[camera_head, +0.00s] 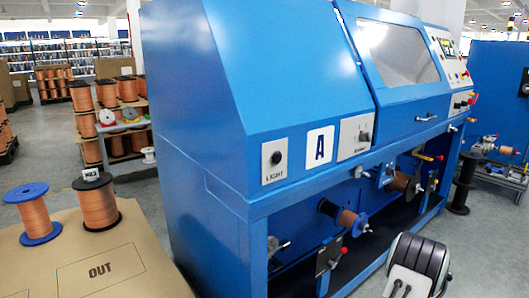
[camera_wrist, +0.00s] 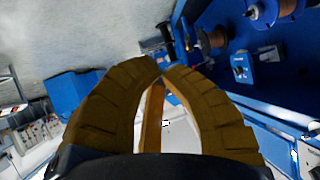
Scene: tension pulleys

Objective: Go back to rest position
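My gripper (camera_wrist: 162,68) shows in the wrist view with two brown ribbed fingers. Their tips meet and nothing shows held between them. The tips are tilted over the scene, with blue machine parts and mounted spools beyond. I cannot make out the fingers in the head view. The blue machine (camera_head: 215,90) marked A fills the middle of the head view.
A brown table (camera_head: 150,280) at the lower left has an OUT outline. A blue-flanged copper spool (camera_head: 37,215) and a black-flanged copper spool (camera_head: 97,203) stand on it. Racks of spools stand behind. Grey floor shows between table and machine and at the right.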

